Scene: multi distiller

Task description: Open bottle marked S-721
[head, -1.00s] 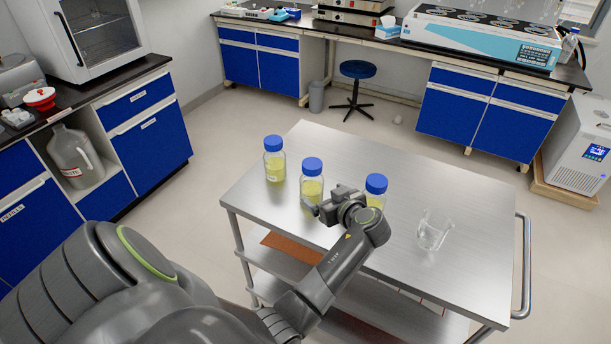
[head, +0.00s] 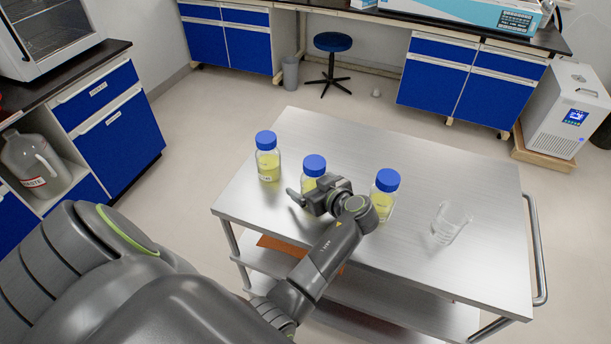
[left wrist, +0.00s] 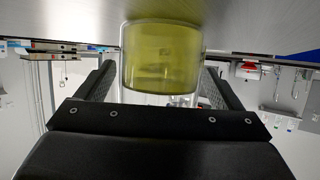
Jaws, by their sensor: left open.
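Three clear bottles with blue caps and yellow liquid stand upright on a steel cart: a left bottle (head: 267,164), a middle bottle (head: 312,167) and a right bottle (head: 384,203). Their caps are on, and their labels are too small to read, so I cannot tell which is S-721. My left gripper (head: 304,196) is at the middle bottle, hiding its lower part. In the left wrist view, a bottle with yellow liquid (left wrist: 161,58) appears between the two open fingers (left wrist: 160,90); contact cannot be told. My right gripper is not in view.
An empty glass beaker (head: 449,223) stands on the steel cart (head: 330,130), right of the bottles. A stool (head: 333,45) and blue cabinets stand behind; a white jug (head: 35,165) sits on a shelf at left.

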